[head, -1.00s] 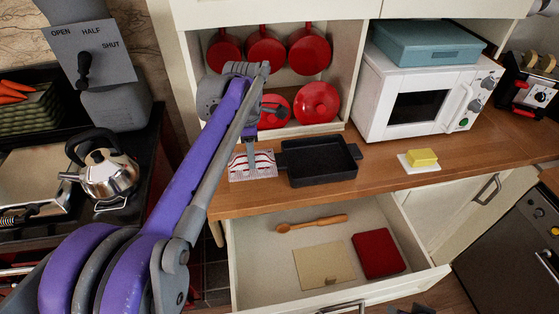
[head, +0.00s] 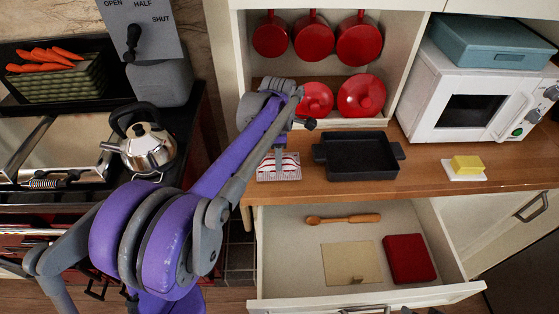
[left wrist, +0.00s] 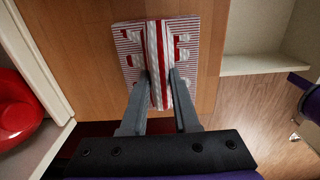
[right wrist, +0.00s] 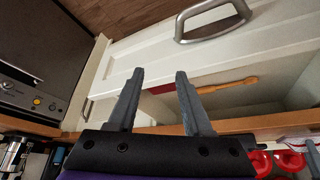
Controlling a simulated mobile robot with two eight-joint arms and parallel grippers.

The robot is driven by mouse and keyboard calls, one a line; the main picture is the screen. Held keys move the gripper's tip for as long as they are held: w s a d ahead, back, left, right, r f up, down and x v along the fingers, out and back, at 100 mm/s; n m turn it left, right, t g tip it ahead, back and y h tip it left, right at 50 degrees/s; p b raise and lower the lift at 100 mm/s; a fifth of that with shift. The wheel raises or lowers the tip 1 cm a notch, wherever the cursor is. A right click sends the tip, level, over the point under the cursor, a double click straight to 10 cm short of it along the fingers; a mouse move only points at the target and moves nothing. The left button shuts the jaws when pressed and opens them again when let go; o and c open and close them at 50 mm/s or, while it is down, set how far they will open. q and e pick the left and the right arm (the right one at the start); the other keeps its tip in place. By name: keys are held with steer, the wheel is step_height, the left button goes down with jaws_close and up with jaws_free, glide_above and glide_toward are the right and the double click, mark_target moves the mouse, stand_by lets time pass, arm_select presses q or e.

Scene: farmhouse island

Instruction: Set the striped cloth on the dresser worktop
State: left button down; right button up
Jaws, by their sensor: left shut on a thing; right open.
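The striped cloth (head: 279,168), white with red stripes, lies at the left end of the wooden dresser worktop (head: 420,180), left of a black pan. It also shows in the left wrist view (left wrist: 186,38), lying on the wood near its edge. My left gripper (head: 277,150) reaches down onto the cloth; in the left wrist view its fingers (left wrist: 160,90) are closed on a raised fold in the cloth's middle. My right gripper (right wrist: 154,85) is open and empty in front of the dresser's drawer front (right wrist: 140,60); in the head view it is hardly visible.
The black pan (head: 357,158) stands close right of the cloth. A butter dish (head: 466,168) and a white microwave (head: 470,100) are further right. Red pots (head: 313,37) fill the shelf behind. The open drawer (head: 290,235) below holds a wooden spoon, a board and a red item.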

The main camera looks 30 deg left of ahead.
arm_select(q)
steer(key=shift+f, duration=0.6)
steer(key=shift+f, duration=0.1)
steer(key=c, duration=1.1)
jaws_free()
steer(key=shift+f, duration=0.1)
steer(key=o, duration=0.4)
steer(key=shift+o, duration=0.2)
step_height(320, 180, up, 12)
steer(key=s+d+f+m+t, duration=0.2)
steer(key=s+d+f+m, duration=0.3)
steer(key=s+m, duration=0.5)
steer(key=s+d+f+m+t, duration=0.3)
steer(key=s+d+f+m, duration=0.2)
steer(key=s+f+m, duration=0.4)
steer(key=s+m, duration=0.1)
steer(key=m, duration=0.4)
steer(key=shift+s+d+t+p, duration=0.15)
steer(key=shift+s+t+p, duration=0.15)
steer(key=shift+s+p, duration=0.1)
